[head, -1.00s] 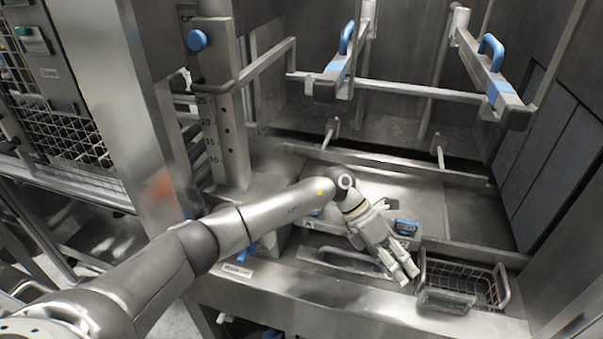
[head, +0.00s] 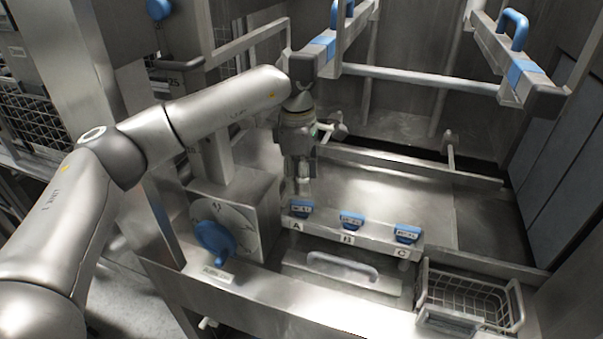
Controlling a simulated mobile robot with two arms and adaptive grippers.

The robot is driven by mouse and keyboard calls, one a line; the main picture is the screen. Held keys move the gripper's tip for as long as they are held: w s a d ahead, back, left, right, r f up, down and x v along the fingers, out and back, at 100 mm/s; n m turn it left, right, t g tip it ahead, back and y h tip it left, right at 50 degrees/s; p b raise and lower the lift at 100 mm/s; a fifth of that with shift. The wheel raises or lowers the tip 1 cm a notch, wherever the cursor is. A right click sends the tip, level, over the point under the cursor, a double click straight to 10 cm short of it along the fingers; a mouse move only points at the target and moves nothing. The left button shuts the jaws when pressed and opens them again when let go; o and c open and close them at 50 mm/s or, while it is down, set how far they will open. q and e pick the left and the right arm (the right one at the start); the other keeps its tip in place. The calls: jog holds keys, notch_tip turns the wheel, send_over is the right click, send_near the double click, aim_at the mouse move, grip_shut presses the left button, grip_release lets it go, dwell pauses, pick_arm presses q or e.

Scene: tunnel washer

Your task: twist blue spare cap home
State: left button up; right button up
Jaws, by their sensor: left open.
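Three blue caps sit in a row on a steel ledge above the letters A, B and C: cap A (head: 301,208), cap B (head: 351,220) and cap C (head: 406,233). Small labels on them are too small to read, so I cannot tell which is the spare. My left gripper (head: 303,187) points down just above and behind cap A and looks empty. It is open; whether its fingers touch the cap is unclear. A larger blue knob (head: 215,242) sits on a dial box left of the caps. My right gripper is out of view.
A drawer-like panel with a bar handle (head: 343,265) is below the caps. A wire basket (head: 467,293) stands at the front right. Blue-handled rails (head: 513,32) hang overhead. The steel tray floor behind the caps is clear.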

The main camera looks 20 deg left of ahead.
aim_at(302, 202)
pick_arm(q)
jog(key=shift+n, duration=0.8)
notch_tip(302, 202, down, 8)
jog(key=b, duration=0.4)
jog(key=shift+r+b, duration=0.25)
jog(key=shift+b, duration=0.05)
jog(key=shift+f+b, duration=0.35)
jog(key=shift+f, duration=0.1)
jog(key=shift+s+f, duration=0.15)
jog(key=shift+s, duration=0.05)
jog(key=shift+o, duration=0.5)
